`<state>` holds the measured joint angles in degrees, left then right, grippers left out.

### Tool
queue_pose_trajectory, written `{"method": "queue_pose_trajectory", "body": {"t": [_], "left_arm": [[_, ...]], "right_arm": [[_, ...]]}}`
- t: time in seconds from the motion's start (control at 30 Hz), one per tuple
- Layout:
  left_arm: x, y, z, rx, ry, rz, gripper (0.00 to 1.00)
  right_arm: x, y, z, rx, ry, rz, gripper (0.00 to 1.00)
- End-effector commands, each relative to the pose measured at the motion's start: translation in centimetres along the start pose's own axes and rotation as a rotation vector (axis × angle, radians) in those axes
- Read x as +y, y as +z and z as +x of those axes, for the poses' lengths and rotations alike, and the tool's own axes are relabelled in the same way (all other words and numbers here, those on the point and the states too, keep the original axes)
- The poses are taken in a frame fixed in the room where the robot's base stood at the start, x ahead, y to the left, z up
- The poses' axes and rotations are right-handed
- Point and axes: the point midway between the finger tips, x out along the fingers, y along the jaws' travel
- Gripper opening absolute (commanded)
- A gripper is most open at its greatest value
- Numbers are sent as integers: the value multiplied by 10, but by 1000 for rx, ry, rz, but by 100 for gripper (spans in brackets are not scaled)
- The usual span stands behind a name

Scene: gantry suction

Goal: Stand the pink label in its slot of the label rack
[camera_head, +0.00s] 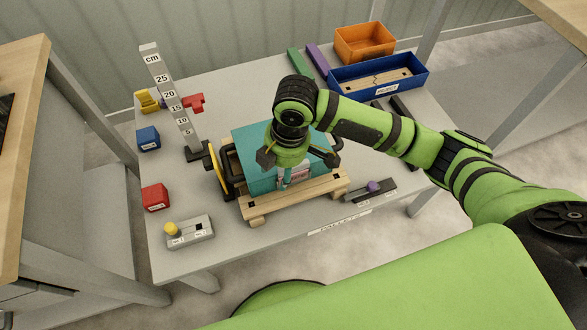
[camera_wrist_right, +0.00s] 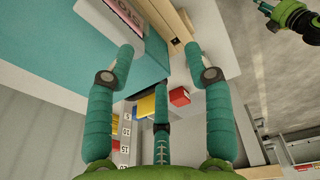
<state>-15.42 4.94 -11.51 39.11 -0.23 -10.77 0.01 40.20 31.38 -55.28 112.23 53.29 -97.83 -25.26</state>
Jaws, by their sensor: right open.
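My right gripper (camera_head: 292,164) is open over the front edge of a teal box on a wooden pallet (camera_head: 300,196). Its three teal fingers also show spread and empty in the right wrist view (camera_wrist_right: 158,50). A small pinkish-white plate with dark print, probably the pink label (camera_head: 294,173), is at the box's front, partly hidden by a finger. It also shows at the top of the right wrist view (camera_wrist_right: 124,14), just beyond one fingertip; I cannot tell whether they touch. I cannot single out the label rack. Part of my left gripper (camera_wrist_right: 290,18) probably shows in the right wrist view, too small to read.
A height post (camera_head: 168,95) stands left of the teal box (camera_head: 252,172). Red (camera_head: 155,197) and blue (camera_head: 148,138) blocks and a yellow-knobbed grey block (camera_head: 190,233) are left. A purple-knobbed plate (camera_head: 370,192) is right. Blue (camera_head: 335,92) and orange (camera_head: 350,46) bins stand behind.

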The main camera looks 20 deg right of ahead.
Motion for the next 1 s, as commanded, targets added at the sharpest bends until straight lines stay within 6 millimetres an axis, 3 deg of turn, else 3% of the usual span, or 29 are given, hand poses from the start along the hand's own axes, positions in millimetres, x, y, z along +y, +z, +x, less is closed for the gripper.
{"method": "queue_pose_trajectory", "body": {"t": [0.1, 0.33, 0.57, 0.8, 1.0], "left_arm": [[-1, 4, 0, -6, -1, 0, 40], [0, 12, 0, -20, 0, -1, 40], [0, 11, 2, -16, -1, -1, 40], [-1, -2, 6, 17, -2, -1, 40], [-2, -13, 7, 34, -4, 0, 40]], "right_arm": [[21, 24, -18, -82, -19, -50, 53], [33, 46, -30, -144, -54, -77, 53], [33, 51, -7, -146, -57, -78, 53], [33, 57, 27, -145, -56, -78, 53], [33, 58, 36, -145, -53, -79, 53]]}}
